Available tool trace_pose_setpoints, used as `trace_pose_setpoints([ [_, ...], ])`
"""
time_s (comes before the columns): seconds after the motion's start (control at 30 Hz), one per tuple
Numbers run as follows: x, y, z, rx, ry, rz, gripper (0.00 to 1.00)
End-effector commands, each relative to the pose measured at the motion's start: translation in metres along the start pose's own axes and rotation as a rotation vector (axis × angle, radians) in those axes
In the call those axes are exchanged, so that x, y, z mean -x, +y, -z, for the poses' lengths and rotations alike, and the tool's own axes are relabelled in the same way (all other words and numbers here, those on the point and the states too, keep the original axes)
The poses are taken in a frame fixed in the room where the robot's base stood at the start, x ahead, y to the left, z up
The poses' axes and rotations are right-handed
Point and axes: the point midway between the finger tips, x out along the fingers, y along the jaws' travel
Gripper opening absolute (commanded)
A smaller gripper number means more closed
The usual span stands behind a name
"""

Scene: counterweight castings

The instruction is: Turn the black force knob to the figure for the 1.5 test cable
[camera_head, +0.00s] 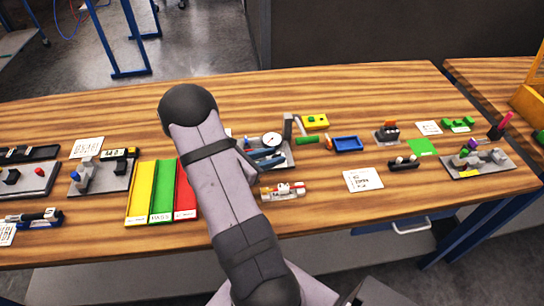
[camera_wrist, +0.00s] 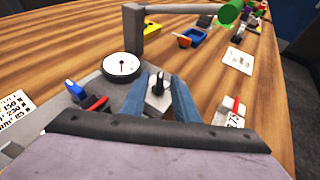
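The black force knob (camera_wrist: 157,82) sits on a small grey block in the wrist view, just right of a round white dial gauge (camera_wrist: 121,66). The blue-grey fingers of my gripper (camera_wrist: 158,98) stand apart, one on either side of the knob and its block. I cannot tell whether they touch it. The knob's pointer setting is too small to read. In the head view my gripper (camera_head: 266,160) is over the grey test fixture below the gauge (camera_head: 271,140), and the knob is hidden. A white card (camera_wrist: 14,108) with printed figures, including 150 N and 250 N, lies left.
A blue lever with a red part (camera_wrist: 88,98) stands left of the fingers. A grey post (camera_wrist: 133,28) with an arm rises behind the gauge. A white and red device (camera_head: 283,191) lies in front.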

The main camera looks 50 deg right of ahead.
Motion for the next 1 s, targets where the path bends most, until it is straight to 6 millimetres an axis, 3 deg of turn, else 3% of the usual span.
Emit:
trace_pose_setpoints([
  [0.27, 0.009, 0.001, 0.001, -0.002, 0.0, -0.002, 0.27],
  [0.7, 0.064, 0.001, 0.001, -0.001, -0.001, -0.004, 0.27],
  [1.0, 0.074, 0.0, 0.0, 0.0, 0.0, 0.0, 0.27],
])
